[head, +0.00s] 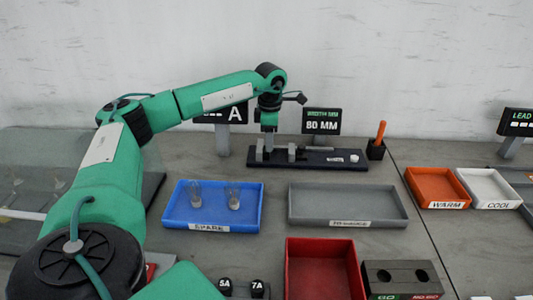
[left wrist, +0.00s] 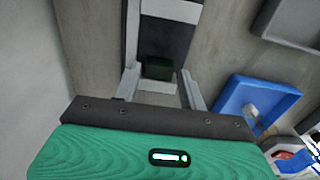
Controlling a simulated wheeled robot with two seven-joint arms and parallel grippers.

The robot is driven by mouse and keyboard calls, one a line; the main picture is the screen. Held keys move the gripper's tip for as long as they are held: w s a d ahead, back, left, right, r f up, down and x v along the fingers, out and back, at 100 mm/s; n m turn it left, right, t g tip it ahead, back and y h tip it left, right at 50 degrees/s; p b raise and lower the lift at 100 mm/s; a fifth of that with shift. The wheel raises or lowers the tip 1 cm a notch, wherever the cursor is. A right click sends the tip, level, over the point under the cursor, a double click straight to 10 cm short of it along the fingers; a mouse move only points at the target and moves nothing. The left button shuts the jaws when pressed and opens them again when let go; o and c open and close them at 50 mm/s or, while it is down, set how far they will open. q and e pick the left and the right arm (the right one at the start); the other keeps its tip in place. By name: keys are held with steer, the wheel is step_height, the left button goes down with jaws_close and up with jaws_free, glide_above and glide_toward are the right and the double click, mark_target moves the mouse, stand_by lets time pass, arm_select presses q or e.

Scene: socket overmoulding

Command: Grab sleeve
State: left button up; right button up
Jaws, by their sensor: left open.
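My left gripper (head: 268,132) is above the left end of a dark fixture board (head: 335,160) at the back of the table. In the left wrist view its two grey fingers (left wrist: 159,74) are apart, with a small dark block (left wrist: 157,68) showing between them; I cannot tell whether they touch it. I cannot tell for certain which piece is the sleeve. My right gripper is not seen.
A grey tray (head: 346,222) lies right of the blue one, with a red bin (head: 297,255) in front. An "80 MM" sign (head: 321,121) and an orange-handled tool in a holder (head: 376,150) stand at the back. WARM (head: 437,205) and COOL (head: 490,205) trays are at right.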

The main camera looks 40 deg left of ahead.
arm_select(q)
step_height(320, 180, down, 4)
steer(key=shift+s+a+r, duration=0.1)
steer(key=shift+r, duration=0.15)
steer(key=shift+c, duration=0.2)
steer(key=c, duration=0.7)
steer(key=shift+o, duration=0.2)
